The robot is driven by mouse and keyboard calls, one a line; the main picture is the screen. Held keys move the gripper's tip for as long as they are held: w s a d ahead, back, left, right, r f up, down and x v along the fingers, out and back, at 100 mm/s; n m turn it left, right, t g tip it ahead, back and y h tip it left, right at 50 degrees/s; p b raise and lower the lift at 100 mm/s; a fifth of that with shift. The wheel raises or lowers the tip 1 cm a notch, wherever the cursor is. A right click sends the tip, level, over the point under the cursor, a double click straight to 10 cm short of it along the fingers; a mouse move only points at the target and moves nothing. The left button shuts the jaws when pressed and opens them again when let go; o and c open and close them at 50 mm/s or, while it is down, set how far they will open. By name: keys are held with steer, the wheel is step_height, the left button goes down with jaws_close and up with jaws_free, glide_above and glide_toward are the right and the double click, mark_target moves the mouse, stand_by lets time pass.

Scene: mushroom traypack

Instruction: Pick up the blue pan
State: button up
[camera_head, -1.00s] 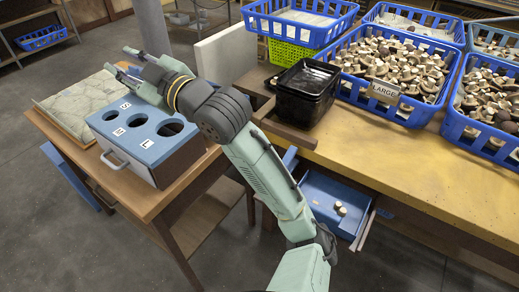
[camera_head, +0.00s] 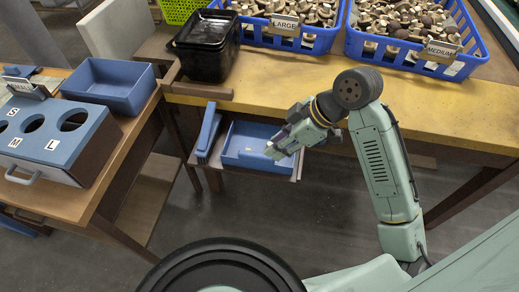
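A shallow blue pan (camera_head: 240,156) lies in a pulled-out drawer or low shelf under the yellow-topped bench. A second, deeper blue pan (camera_head: 118,103) stands empty on the wooden table at the left. I cannot tell which one the task means. My gripper (camera_head: 275,145) is over the right side of the low pan, pointing down and left. It hides part of that pan, and I cannot tell whether it touches it. The fingers are small and overlap, so their opening is unclear. A pale lump by the fingertips may be a mushroom or part of the gripper.
A blue panel (camera_head: 208,131) stands beside the low pan. A blue sorting box with labelled holes (camera_head: 57,146) sits on the left table. Black trays (camera_head: 205,62) and blue crates of mushrooms, LARGE (camera_head: 315,42) and MEDIUM (camera_head: 455,68), stand on the bench. A dark round part is in the foreground.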

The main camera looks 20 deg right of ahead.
mark_target(256, 160)
steer(key=x, duration=0.5)
steer(key=shift+f+p, duration=0.15)
steer(key=shift+p, duration=0.15)
steer(key=shift+p+x, duration=0.9)
steer(key=shift+x, duration=1.8)
steer(key=shift+w+d, duration=0.1)
steer(key=shift+c, duration=0.4)
jaws_close()
